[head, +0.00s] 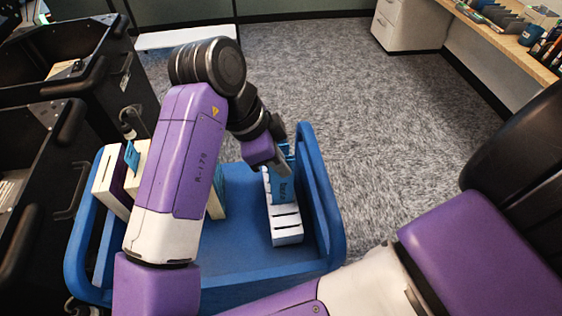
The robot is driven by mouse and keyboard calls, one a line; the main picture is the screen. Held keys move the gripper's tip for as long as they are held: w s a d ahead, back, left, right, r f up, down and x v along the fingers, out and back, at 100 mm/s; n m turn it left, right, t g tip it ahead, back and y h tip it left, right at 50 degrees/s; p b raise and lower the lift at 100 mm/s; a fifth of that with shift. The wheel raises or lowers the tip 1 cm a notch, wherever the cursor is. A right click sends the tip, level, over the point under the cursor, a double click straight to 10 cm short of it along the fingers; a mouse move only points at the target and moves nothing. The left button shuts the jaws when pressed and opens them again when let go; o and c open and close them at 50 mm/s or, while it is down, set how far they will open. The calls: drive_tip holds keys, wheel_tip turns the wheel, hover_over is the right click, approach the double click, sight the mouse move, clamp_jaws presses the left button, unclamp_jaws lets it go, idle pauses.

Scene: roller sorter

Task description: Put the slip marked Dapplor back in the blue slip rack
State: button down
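A white rack (286,232) with dark slots stands along the right side of the blue cart's bed. A blue slip (282,192) with small dark lettering stands upright at the rack's middle; the lettering is too small to read surely. More blue shows behind it at the rack's far end, partly hidden by my gripper. My gripper (284,170) points down to the right at the top of the blue slip. Its fingertips overlap the slip's upper edge in the picture, and I cannot tell whether they grip it. I see no separate blue-coloured rack.
The blue cart (333,215) has a raised rim. White binders or boxes (108,180) with a blue piece (132,156) stand at its left, partly behind my arm. Black machines (35,150) line the left. A wooden desk (500,42) is at upper right. Carpet (390,130) beyond the cart is clear.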

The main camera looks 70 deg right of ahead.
drive_tip(key=shift+f+b, duration=0.6)
drive_tip(key=shift+f, duration=0.2)
drive_tip(key=c, duration=1.6)
unclamp_jaws()
drive_tip(key=v, duration=0.7)
drive_tip(key=shift+w+r, duration=0.2)
drive_tip(key=shift+r, duration=0.15)
drive_tip(key=shift+a, duration=0.15)
